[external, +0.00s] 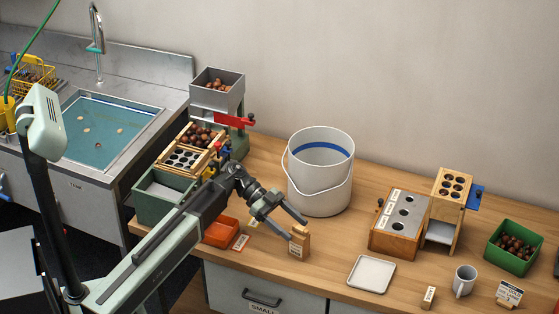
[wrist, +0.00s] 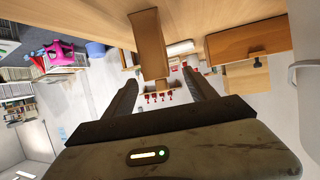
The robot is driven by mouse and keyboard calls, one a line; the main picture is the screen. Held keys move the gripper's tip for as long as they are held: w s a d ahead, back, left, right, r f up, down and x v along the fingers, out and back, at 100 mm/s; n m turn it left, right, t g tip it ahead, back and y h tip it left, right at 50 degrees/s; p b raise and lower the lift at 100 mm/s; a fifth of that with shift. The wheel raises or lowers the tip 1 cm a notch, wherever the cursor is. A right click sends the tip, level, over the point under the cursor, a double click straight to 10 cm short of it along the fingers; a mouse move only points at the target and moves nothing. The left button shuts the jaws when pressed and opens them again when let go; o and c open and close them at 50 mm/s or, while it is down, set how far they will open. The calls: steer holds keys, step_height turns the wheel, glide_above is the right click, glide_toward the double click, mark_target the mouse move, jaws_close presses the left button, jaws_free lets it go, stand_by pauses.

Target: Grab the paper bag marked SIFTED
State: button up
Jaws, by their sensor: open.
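A small tan paper bag (external: 304,239) stands upright on the wooden counter near its front edge. It has a pale label on its front, too small to read, so I cannot confirm the word SIFTED. In the wrist view the bag (wrist: 149,42) shows as a brown block ahead of and between the two spread fingers of my gripper (wrist: 159,77). I cannot tell if either finger touches it.
A white bucket (external: 320,185) stands behind the bag. An orange tray (external: 221,232) lies to the left. A white tray (external: 371,274), wooden box (external: 399,222), mug (external: 464,281) and green crate of chestnuts (external: 514,262) are to the right. Clear counter lies between bag and white tray.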

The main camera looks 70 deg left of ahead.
mark_target(307, 242)
steer(key=shift+x, duration=0.85)
steer(key=b+x, duration=0.1)
steer(key=x, duration=0.2)
steer(key=f+b+x, duration=0.1)
steer(key=shift+s+d+b, duration=0.15)
steer(key=shift+b, duration=0.2)
steer(key=shift+w+d+f, duration=0.1)
steer(key=shift+w+d, duration=0.1)
steer(key=shift+d, duration=0.1)
jaws_close()
